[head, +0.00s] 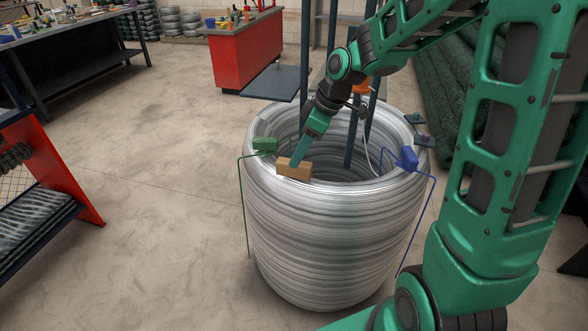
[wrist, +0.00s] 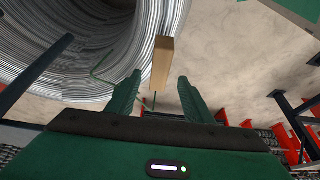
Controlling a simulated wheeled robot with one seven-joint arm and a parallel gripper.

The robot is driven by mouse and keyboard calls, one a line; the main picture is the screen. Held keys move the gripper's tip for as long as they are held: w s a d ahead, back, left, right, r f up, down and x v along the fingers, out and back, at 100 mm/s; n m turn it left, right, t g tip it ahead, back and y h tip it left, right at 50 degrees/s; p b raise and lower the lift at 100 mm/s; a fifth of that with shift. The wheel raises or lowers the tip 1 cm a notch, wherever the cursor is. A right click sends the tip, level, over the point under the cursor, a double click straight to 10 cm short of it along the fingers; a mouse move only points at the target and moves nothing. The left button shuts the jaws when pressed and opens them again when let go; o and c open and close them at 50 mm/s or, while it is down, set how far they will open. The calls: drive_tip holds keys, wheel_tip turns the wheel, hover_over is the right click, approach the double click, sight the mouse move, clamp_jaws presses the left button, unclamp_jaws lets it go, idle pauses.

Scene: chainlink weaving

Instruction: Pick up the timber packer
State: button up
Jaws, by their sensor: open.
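The timber packer (head: 294,168) is a small light-brown wooden block lying on the top rim of a large coil of silver wire (head: 325,235). In the wrist view the packer (wrist: 162,62) shows just beyond the fingertips, roughly in line with the gap between them. My gripper (head: 297,158) reaches down over the coil rim, with its fingertips close to the packer. In the wrist view my gripper (wrist: 157,80) has its two green fingers spread apart with nothing between them. Whether a fingertip touches the packer I cannot tell.
A green block with a bent green wire (head: 264,144) sits on the rim left of the packer. A blue block with blue wire (head: 409,157) is on the right rim. Dark posts (head: 357,125) rise from the coil's centre. Open concrete floor (head: 150,150) lies to the left.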

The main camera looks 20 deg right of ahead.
drive_tip(key=shift+x, duration=2.75)
drive_tip(key=shift+s+d+f, duration=0.1)
drive_tip(key=shift+d+f, duration=0.1)
drive_tip(key=shift+f, duration=0.05)
drive_tip(key=c, duration=1.2)
